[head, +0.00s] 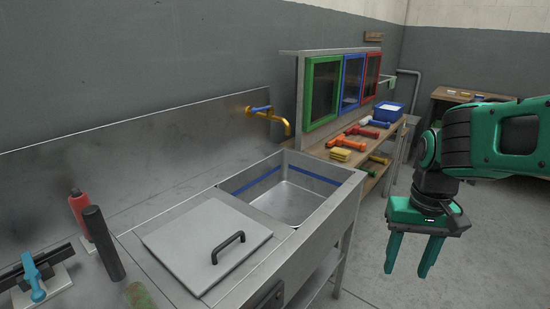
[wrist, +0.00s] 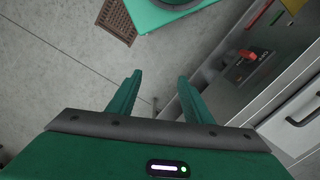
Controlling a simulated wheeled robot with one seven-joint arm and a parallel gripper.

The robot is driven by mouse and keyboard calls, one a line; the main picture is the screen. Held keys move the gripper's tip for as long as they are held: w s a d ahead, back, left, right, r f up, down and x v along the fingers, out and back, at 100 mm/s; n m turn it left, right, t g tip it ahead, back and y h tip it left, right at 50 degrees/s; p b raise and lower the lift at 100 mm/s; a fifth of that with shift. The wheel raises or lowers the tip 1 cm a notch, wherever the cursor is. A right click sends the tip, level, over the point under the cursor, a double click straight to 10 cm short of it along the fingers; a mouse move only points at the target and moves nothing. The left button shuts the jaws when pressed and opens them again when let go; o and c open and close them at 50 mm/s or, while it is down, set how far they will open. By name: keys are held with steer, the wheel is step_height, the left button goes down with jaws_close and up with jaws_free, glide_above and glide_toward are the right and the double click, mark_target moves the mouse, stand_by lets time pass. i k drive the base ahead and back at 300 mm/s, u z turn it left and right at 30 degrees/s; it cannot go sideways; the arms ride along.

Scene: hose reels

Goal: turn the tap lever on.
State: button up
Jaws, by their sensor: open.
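The brass tap (head: 272,118) is mounted on the metal wall panel above the sink. Its blue lever (head: 261,109) sits on top of the tap body and points roughly along the wall. The sink basin (head: 285,193) below looks empty, with a blue line along its inner walls. My green gripper (head: 407,270) hangs over the floor to the right of the sink, well apart from the tap. Its fingers point down, open and empty. In the wrist view my gripper (wrist: 158,82) has only floor between its fingers. The tap is not in the wrist view.
A metal cover (head: 207,243) with a black handle lies left of the basin. Framed coloured panels (head: 322,92) rise behind a bench with tools. A floor drain grate (wrist: 117,20) shows below. Floor on the right is clear.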

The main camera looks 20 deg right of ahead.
mark_target(253, 111)
steer(key=u, duration=1.45)
steer(key=k, duration=0.65)
steer(key=z, duration=0.55)
steer(key=i, duration=1)
